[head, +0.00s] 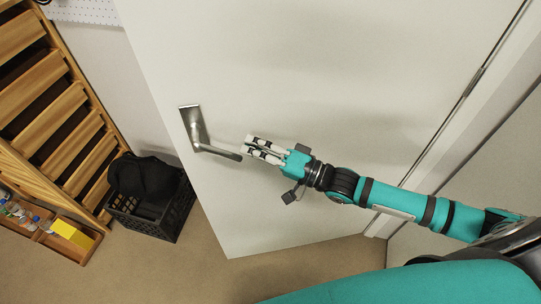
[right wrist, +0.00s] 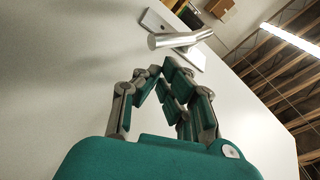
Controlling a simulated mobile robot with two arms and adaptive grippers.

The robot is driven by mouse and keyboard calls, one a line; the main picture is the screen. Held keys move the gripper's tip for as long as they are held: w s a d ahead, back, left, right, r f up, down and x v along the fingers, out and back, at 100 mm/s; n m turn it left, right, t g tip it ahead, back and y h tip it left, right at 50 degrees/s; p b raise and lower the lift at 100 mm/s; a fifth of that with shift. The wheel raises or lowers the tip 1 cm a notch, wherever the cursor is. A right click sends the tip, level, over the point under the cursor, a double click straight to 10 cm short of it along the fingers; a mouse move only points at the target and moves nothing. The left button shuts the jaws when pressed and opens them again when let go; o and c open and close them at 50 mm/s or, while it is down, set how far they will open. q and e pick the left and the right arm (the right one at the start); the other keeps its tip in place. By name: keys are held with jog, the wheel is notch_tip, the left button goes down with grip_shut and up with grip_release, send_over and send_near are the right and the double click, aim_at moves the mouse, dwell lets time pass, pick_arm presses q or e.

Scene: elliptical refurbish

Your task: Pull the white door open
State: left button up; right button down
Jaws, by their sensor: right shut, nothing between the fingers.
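The white door (head: 300,90) fills the middle of the head view, with its hinge side at right. Its free left edge has no frame beside it, and shelving and floor show past it, so it appears to stand open. A metal lever handle (head: 212,148) sits near that free edge; it also shows in the right wrist view (right wrist: 180,40). My right gripper (head: 248,147) is shut and empty just by the lever's free end. In the right wrist view my fingers (right wrist: 163,72) meet in front of the handle without holding it; contact cannot be told. My left gripper is out of view.
A black crate (head: 160,217) with dark items stands on the floor left of the door. A wooden shelf unit (head: 50,110) and a wooden box (head: 62,251) are at far left. The door frame (head: 480,100) is at right. Floor in front of the door's lower edge is clear.

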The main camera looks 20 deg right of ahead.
jog(key=shift+x, duration=1.15)
jog(key=shift+s, duration=0.1)
